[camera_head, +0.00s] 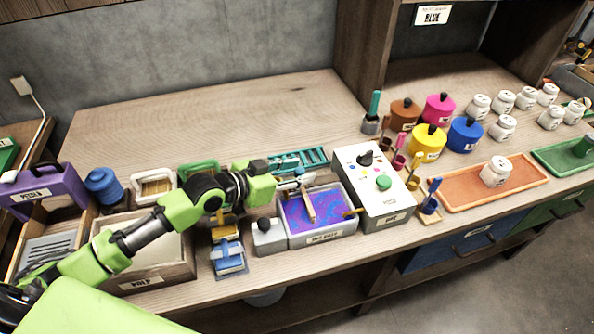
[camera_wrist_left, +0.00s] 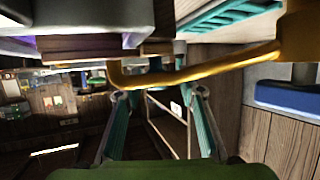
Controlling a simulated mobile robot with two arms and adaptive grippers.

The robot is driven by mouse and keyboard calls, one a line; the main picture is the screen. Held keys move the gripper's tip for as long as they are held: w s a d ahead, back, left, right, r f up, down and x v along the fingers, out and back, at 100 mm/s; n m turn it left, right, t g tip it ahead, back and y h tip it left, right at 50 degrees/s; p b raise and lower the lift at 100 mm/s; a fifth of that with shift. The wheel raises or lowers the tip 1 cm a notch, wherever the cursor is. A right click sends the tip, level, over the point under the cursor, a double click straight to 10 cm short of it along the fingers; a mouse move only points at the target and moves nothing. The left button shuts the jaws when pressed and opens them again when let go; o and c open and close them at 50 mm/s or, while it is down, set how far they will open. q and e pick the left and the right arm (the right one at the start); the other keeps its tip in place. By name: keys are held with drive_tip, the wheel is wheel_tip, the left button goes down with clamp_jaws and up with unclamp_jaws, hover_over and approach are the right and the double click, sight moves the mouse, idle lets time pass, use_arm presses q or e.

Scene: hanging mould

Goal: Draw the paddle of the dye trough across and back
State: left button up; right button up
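The dye trough (camera_head: 324,239) is a grey box on the bench, filled with swirled purple and blue dye. A wooden paddle (camera_head: 308,206) lies across the dye, left of the middle. My left gripper (camera_head: 298,182) is over the trough's back edge, near the paddle's far end. In the left wrist view my left gripper (camera_wrist_left: 160,93) has its two teal fingers spread apart with nothing clearly held between them. A brass bar (camera_wrist_left: 205,69) with a bent end crosses in front of the fingers. I cannot tell whether they touch it. My right gripper is in neither view.
A grey box with a black knob (camera_head: 268,235) stands left of the trough, and a white control box (camera_head: 374,186) stands close on its right. A teal rack (camera_head: 300,160) lies behind it. Coloured pots stand farther right.

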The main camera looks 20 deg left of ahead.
use_arm(q)
drive_tip(key=v, duration=1.2)
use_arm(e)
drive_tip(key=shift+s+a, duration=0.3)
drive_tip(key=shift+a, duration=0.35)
use_arm(q)
drive_tip(key=shift+c, duration=0.2)
